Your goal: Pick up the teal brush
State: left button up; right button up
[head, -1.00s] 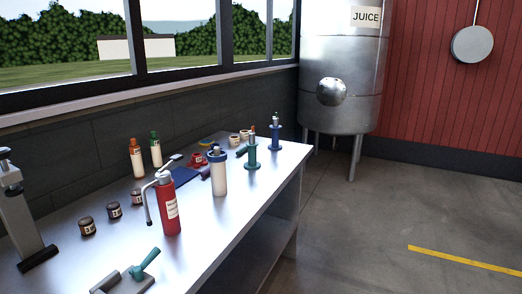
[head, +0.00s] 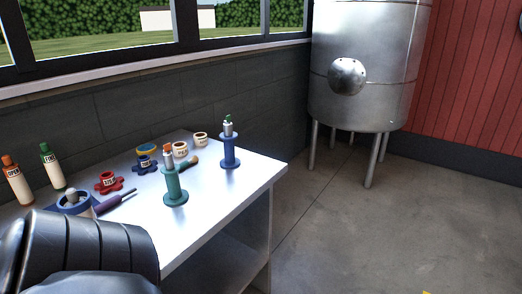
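A small brush (head: 193,160), which looks like the teal brush, lies on the metal table behind a teal spool-shaped stand (head: 175,188). Its brownish tip points to the right, and the stand hides part of its dark handle. A purple-handled tool (head: 115,201) lies further left and nearer. A large black arm part of mine fills the lower left corner. Neither gripper's fingers show in the head view.
A blue spool-shaped stand (head: 229,152) stands near the table's right end. A red pot holder (head: 109,183), a blue pot holder (head: 145,165) and pale jars (head: 180,149) stand behind. Two bottles (head: 52,168) are at left. The front right tabletop (head: 235,185) is clear.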

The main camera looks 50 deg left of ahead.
aim_at(194, 159)
jog(key=u, duration=0.5)
jog(key=i, duration=1.4)
jog(key=u, duration=1.1)
